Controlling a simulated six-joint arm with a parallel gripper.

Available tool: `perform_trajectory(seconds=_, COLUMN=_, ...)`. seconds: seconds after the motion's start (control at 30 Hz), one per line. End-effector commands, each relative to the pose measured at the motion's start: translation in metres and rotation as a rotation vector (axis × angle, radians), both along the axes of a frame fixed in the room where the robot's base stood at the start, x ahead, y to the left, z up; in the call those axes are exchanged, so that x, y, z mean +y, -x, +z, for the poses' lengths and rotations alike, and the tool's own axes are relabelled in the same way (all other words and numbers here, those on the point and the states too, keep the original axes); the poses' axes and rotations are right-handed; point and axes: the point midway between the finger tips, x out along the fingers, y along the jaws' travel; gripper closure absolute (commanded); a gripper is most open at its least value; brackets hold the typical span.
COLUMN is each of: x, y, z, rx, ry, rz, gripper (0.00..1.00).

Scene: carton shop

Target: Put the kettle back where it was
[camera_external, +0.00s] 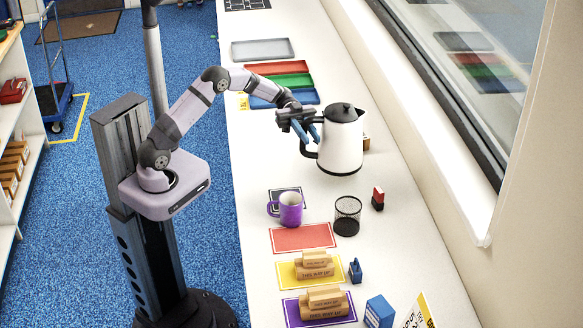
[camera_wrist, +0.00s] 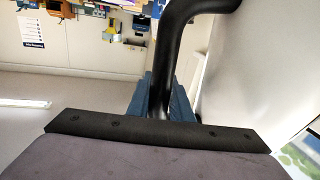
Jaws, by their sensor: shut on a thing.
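The kettle (camera_external: 341,142) is white with a black lid, black base rim and black handle. It is upright in the external view and appears held above the counter, by the window side. My gripper (camera_external: 311,133) is at its left, shut on the black handle. In the wrist view the blue fingers of my gripper (camera_wrist: 160,98) sit on either side of the black handle (camera_wrist: 172,50), with the white kettle body (camera_wrist: 238,75) to the right. What lies directly behind the kettle is mostly hidden; a small brown thing shows at its right edge.
On the counter (camera_external: 262,160) below are a purple mug (camera_external: 290,209), a black mesh cup (camera_external: 347,216), a red-and-black stamp (camera_external: 378,198) and a bare red mat (camera_external: 288,239). Wooden blocks stand on yellow and purple mats. Coloured trays (camera_external: 279,82) lie farther back. The window wall is at right.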

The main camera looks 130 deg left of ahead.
Motion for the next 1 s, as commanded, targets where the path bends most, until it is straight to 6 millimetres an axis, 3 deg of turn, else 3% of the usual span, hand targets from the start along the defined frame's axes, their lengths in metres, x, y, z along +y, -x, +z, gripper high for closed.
perform_trajectory(seconds=0.43, x=0.001, y=0.0, z=-0.012, rx=-0.009, ry=-0.007, rz=0.0, gripper=1.0)
perform_trajectory(seconds=0.8, x=0.001, y=0.0, z=-0.044, rx=-0.01, ry=-0.006, rz=0.0, gripper=1.0)
perform_trajectory(seconds=1.0, x=0.001, y=0.0, z=-0.045, rx=-0.01, ry=-0.009, rz=0.0, gripper=1.0)
